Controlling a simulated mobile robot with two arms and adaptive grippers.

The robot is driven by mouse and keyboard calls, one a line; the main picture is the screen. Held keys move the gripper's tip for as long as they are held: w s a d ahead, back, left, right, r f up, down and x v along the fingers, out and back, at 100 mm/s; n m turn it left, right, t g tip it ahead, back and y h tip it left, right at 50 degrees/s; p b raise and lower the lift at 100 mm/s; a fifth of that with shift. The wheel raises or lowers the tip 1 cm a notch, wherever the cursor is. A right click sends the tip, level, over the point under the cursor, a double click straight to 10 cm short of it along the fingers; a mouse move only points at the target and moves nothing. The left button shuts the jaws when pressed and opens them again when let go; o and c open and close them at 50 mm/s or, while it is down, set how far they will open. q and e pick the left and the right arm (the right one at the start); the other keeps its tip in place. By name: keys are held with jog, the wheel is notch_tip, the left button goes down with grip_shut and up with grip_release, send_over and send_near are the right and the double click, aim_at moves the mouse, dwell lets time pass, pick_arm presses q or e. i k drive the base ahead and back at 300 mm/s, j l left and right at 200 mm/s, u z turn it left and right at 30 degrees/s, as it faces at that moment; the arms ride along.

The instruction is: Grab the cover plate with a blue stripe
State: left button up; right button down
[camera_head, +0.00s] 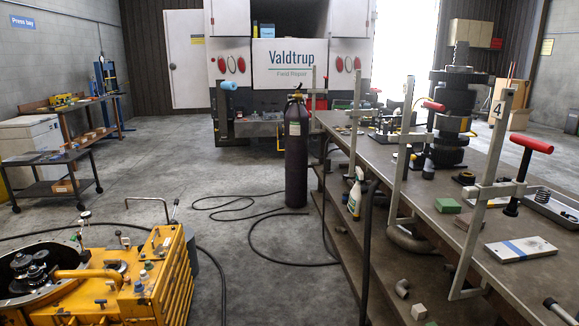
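A flat, pale rectangular plate with a blue stripe (521,249) lies on the workbench (450,222) at the right, near its front edge. It lies flat, and nothing covers it. A clamp (482,190) stands at the bench edge just left of it. Neither of my grippers shows in the head view, so I cannot see their state or their distance from the plate.
A red-handled tool (530,145) and a grey tray (553,207) are behind the plate. A green block (447,205) lies to its left. A yellow transmission housing (165,285) stands at lower left. A black cylinder (296,155) and hoses occupy the floor between.

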aim_at(533, 246)
jog(key=z, duration=1.65)
jog(key=i+j+z, duration=0.2)
jog(key=z, duration=0.25)
jog(key=i+j+z, duration=0.45)
jog(key=k+l, duration=0.1)
